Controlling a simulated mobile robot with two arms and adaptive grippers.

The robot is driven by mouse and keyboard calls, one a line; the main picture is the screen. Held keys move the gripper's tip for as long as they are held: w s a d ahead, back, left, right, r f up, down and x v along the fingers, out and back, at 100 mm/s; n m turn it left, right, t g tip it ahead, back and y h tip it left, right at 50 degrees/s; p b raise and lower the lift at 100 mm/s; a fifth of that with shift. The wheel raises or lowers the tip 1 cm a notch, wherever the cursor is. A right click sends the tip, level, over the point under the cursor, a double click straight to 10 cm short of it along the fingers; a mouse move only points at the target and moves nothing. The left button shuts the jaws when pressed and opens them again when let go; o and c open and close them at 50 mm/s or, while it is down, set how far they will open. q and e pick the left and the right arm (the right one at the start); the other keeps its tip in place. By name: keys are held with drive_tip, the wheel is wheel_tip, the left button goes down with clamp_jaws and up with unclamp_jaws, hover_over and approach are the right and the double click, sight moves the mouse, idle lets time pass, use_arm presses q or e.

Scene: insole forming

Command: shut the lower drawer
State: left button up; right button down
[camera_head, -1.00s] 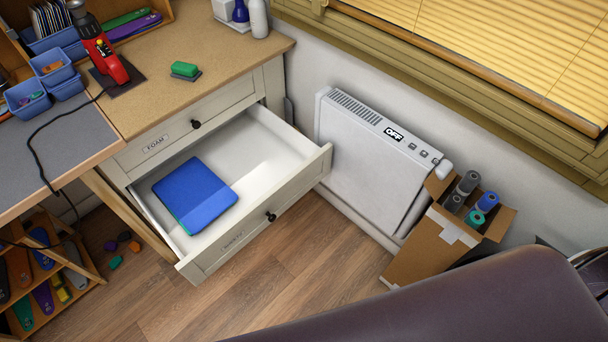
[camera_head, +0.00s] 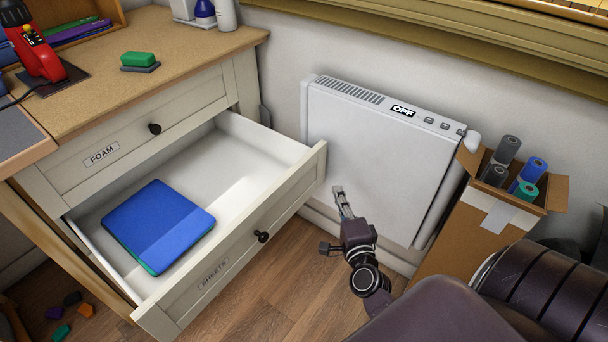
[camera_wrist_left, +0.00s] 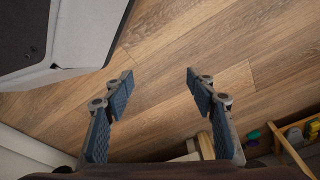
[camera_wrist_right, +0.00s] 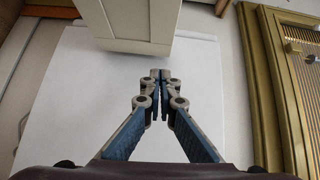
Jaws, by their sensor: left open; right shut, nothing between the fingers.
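The lower drawer (camera_head: 285,192), labelled SHEETS, stands pulled far out of the cabinet, with a dark round knob (camera_head: 261,237) on its front. Blue sheets (camera_head: 160,222) lie inside it. My right gripper (camera_head: 341,200) is shut and empty, to the right of the drawer front and apart from it, before the white heater. In the right wrist view its closed fingertips (camera_wrist_right: 159,78) point toward a pale panelled piece above them. My left gripper is open and empty over the wood floor in the left wrist view (camera_wrist_left: 160,82); the head view does not show it.
The upper drawer (camera_head: 145,135), labelled FOAM, is shut. A white heater (camera_head: 375,160) stands against the wall beside the open drawer. A cardboard box (camera_head: 465,235) with several rolls stands to its right. A green block (camera_head: 138,59) lies on the cabinet top.

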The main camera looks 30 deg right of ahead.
drive_tip(key=r, duration=0.1)
approach(318, 150)
drive_tip(key=w+d, duration=0.1)
drive_tip(key=d, duration=0.3)
drive_tip(key=w, duration=0.1)
drive_tip(key=w+a, duration=0.1)
drive_tip(key=w, duration=0.1)
drive_tip(key=shift+w+f+m, duration=0.2)
drive_tip(key=shift+f+m, duration=0.05)
drive_tip(key=shift+m, duration=0.15)
drive_tip(key=shift+w+a, duration=0.2)
drive_tip(key=shift+w, duration=0.25)
use_arm(q)
drive_tip(key=shift+w+a+r, duration=0.1)
drive_tip(key=shift+w+r, duration=0.35)
drive_tip(key=shift+w, duration=0.25)
use_arm(e)
drive_tip(key=shift+w, duration=0.1)
